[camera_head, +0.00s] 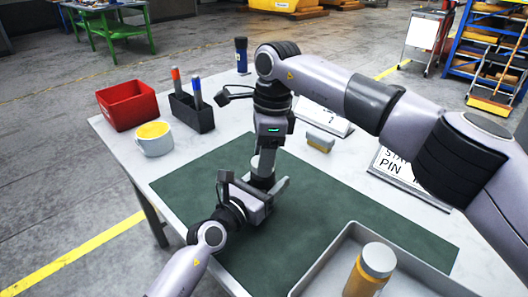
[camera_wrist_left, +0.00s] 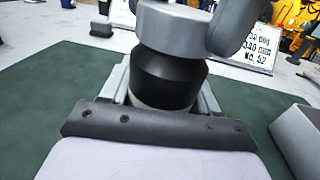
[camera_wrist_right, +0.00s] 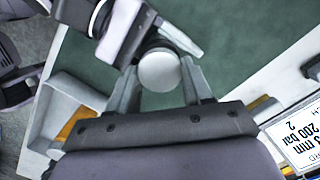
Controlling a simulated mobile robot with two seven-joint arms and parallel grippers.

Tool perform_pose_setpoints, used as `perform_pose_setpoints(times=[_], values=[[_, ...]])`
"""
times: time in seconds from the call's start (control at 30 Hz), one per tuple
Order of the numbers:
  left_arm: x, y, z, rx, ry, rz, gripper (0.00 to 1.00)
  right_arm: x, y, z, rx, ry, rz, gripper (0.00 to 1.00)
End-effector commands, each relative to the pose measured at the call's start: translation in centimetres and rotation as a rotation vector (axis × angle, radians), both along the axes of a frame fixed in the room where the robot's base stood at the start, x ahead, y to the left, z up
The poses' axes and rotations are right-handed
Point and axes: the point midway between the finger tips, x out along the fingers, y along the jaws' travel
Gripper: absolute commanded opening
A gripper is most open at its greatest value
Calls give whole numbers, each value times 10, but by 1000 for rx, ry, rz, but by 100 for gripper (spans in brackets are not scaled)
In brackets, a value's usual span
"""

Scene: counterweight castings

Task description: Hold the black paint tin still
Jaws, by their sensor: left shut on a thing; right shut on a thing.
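The black paint tin (camera_wrist_left: 168,78) stands on the green mat (camera_head: 190,190), with a pale grey lid (camera_wrist_left: 172,28) on top and a light band at its base. In the head view it is mostly hidden between my grippers. My left gripper (camera_head: 255,185) is low at the tin's side, with its fingers on both sides of the body, shut on it. My right gripper (camera_head: 268,155) comes down from above and is shut on the round lid, which sits between its fingertips in the right wrist view (camera_wrist_right: 160,72).
A grey tray (camera_head: 330,262) with an amber bottle (camera_head: 366,278) stands front right. A red bin (camera_head: 127,105), a yellow-filled mug (camera_head: 154,140) and a black marker holder (camera_head: 192,114) are back left. The left mat is clear.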

Motion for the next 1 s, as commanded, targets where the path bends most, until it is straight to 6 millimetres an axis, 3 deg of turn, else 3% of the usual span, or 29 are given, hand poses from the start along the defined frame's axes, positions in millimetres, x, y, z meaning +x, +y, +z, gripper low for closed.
perform_pose_setpoints(times=[0.27, 1.0], values=[[0, 0, -2, 2, 2, 0, 0, 0, 0, 0, -1, -1, -114, 22], [0, 0, -2, 2, 3, 0, 0, -2, 2, 0, 1, -2, -1183, 22]])
